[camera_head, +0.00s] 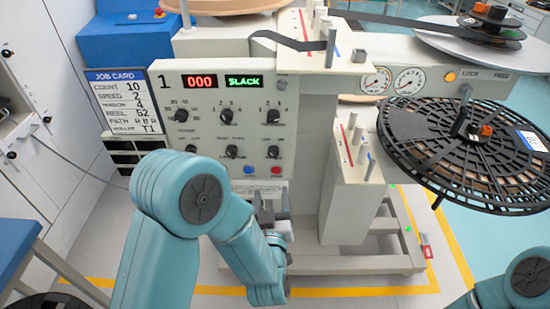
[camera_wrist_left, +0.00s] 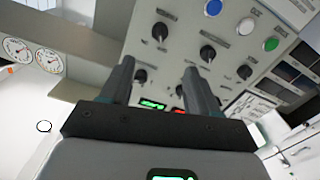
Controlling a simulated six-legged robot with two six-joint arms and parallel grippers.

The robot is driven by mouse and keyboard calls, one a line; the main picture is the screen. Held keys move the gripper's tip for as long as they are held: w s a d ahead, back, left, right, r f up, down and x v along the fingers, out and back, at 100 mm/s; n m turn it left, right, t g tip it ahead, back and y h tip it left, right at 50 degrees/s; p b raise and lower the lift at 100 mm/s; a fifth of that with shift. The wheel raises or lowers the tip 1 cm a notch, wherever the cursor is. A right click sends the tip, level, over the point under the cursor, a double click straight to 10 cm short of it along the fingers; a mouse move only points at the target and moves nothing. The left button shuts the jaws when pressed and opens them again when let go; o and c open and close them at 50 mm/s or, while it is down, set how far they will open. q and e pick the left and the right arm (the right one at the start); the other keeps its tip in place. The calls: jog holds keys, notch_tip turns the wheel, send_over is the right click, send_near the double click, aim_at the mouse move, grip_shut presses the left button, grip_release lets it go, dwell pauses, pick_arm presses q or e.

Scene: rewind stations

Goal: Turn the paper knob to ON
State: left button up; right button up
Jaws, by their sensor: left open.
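A grey control panel (camera_head: 235,95) carries two rows of black knobs. The labels are too small to read, so I cannot tell which is the paper knob; the lower-row knobs include a middle one (camera_head: 232,151) and a right one (camera_head: 273,151). Knobs also show in the left wrist view (camera_wrist_left: 208,53). My right gripper is out of view.
A blue button (camera_head: 248,169) and a red button (camera_head: 275,169) sit under the knobs. The display (camera_head: 244,82) reads SLACK. A job card (camera_head: 115,100) hangs left of the panel. A large black reel (camera_head: 470,150) and a grey post block (camera_head: 352,190) stand to the right.

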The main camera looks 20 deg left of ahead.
aim_at(273, 156)
pick_arm(q)
jog(key=p+x, duration=0.1)
jog(key=x, duration=1.3)
jog(key=shift+w, duration=0.15)
jog(key=shift+f, duration=0.1)
jog(key=c, duration=1)
